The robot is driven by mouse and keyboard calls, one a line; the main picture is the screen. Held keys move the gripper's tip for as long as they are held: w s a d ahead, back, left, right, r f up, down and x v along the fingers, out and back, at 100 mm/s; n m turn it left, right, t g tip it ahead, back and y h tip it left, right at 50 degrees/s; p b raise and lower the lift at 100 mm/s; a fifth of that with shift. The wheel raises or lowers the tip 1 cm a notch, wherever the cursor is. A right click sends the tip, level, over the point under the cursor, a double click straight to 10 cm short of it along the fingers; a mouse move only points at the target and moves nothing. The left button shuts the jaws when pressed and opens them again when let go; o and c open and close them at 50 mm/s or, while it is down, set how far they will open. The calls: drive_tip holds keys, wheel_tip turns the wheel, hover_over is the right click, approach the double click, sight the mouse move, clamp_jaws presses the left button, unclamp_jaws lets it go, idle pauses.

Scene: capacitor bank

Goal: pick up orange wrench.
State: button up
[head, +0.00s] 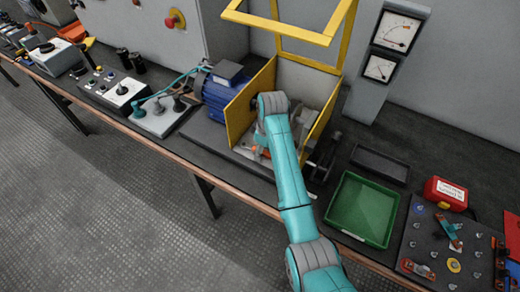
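My teal arm reaches from the bottom of the head view up into a yellow-framed guard box (240,105) on the bench. Its grey wrist joint is over the box, and my gripper is hidden behind it, so I cannot see its fingers or what they touch. A small patch of orange (265,152) shows low inside the box beside the arm. It may be part of the orange wrench, but it is too small and covered to tell. No wrench shape shows clearly anywhere.
A blue motor (222,92) adjoins the box on the left. Right of the arm are an empty green tray (362,208), a red box (446,193) and a dark board (425,248) with small parts. The yellow lid frame (290,27) stands raised. Open floor lies in front.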

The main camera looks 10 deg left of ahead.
clamp_jaws()
drive_tip(key=shift+r, duration=0.15)
